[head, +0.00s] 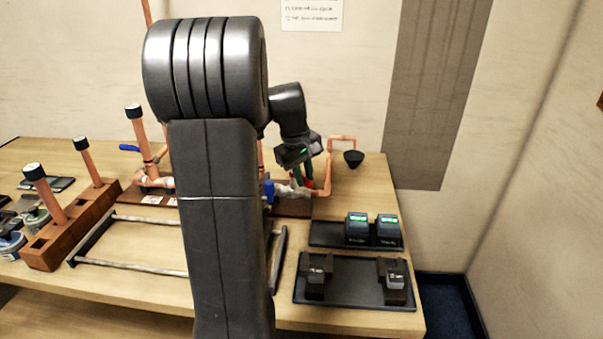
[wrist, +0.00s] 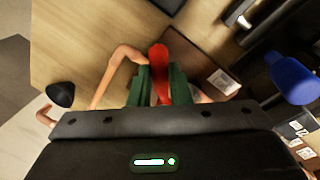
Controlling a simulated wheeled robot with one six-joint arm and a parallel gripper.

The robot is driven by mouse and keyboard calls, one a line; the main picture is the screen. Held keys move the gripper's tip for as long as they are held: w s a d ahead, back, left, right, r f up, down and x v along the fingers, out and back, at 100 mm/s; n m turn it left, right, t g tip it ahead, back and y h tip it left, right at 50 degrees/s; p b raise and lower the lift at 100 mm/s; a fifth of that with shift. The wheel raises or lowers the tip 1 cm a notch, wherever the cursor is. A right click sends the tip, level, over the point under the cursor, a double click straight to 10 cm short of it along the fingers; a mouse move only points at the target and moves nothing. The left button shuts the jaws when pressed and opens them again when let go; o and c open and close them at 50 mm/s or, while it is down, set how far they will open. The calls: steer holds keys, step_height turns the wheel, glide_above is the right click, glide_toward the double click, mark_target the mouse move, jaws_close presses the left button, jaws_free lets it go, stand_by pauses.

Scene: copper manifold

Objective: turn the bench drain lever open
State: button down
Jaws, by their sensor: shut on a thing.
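The red lever (wrist: 158,56) shows in the wrist view between the two green fingers of my gripper (wrist: 160,82). The gripper is shut on this lever, whose rounded red end sticks out past the fingertips. In the head view my gripper (head: 303,174) reaches down at the right part of the bench, and a little red of the lever (head: 309,184) shows beside its fingers. A copper pipe (wrist: 122,62) bends beside the lever. The valve body under the lever is mostly hidden by the fingers.
A blue handle (head: 268,191) stands just left of the gripper; it also shows in the wrist view (wrist: 292,80). A black funnel-like cup (head: 353,158) is to the right by the copper pipe. Black trays (head: 345,285) with devices lie at the front right. Upright copper pipes stand left.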

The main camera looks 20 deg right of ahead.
steer(key=n, duration=0.1)
steer(key=d+n+p, duration=0.1)
steer(key=shift+w+d+r+n, duration=0.15)
steer(key=shift+d+n, duration=0.05)
steer(key=shift+n, duration=0.1)
steer(key=shift+w+d+n+t+y+p, duration=0.25)
steer(key=shift+w+d+n+p, duration=0.3)
steer(key=shift+n, duration=0.7)
steer(key=shift+w+d+n+t+y+p, duration=0.3)
steer(key=shift+n+p, duration=0.35)
steer(key=shift+n, duration=0.65)
steer(key=shift+w+d+n+t+y+p, duration=0.15)
steer(key=shift+w+d+n+p, duration=0.35)
steer(key=shift+n, duration=0.75)
steer(key=c, duration=1.3)
jaws_free()
steer(key=shift+c, duration=0.2)
step_height(320, 180, up, 13)
steer(key=s+a, duration=0.1)
steer(key=s, duration=0.1)
steer(key=shift+s+r+b, duration=0.15)
steer(key=shift+s+b, duration=0.15)
steer(key=shift+b, duration=0.1)
